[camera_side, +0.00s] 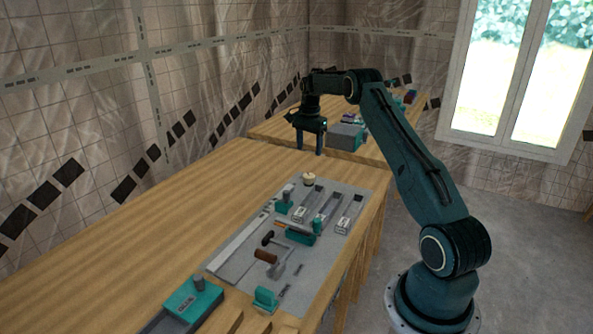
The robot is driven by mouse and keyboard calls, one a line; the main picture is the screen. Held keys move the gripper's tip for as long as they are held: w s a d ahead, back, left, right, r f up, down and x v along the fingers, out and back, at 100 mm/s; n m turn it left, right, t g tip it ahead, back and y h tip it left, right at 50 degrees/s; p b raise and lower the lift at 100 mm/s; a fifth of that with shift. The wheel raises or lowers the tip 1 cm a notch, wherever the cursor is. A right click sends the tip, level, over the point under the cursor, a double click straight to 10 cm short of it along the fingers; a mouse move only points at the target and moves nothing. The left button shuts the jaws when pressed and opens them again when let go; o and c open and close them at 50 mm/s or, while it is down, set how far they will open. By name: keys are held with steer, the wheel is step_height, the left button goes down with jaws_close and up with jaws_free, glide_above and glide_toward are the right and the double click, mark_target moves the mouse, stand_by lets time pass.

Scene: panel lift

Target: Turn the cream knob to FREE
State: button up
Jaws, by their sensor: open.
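The cream knob (309,177) is a small round pale piece at the far end of the grey panel (232,262), which lies on the wooden bench. Its pointer and any FREE lettering are too small to read. My gripper (310,148) is above the far part of the bench, just behind the knob in the picture, with its two fingers pointing down and apart. Nothing is between the fingers. The gripper is not touching the knob.
The panel carries teal blocks (299,234), a dark T-handle (268,238), a brown handle (265,256) and several slotted pieces. A teal-and-grey box (193,299) is at the near edge. A second bench behind holds a grey box (345,136). The bench's left side is clear.

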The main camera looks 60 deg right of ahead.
mark_target(309, 175)
step_height(309, 175, down, 11)
steer(key=shift+f, duration=0.2)
stand_by(0.4)
steer(key=c, duration=1)
steer(key=shift+o, duration=0.2)
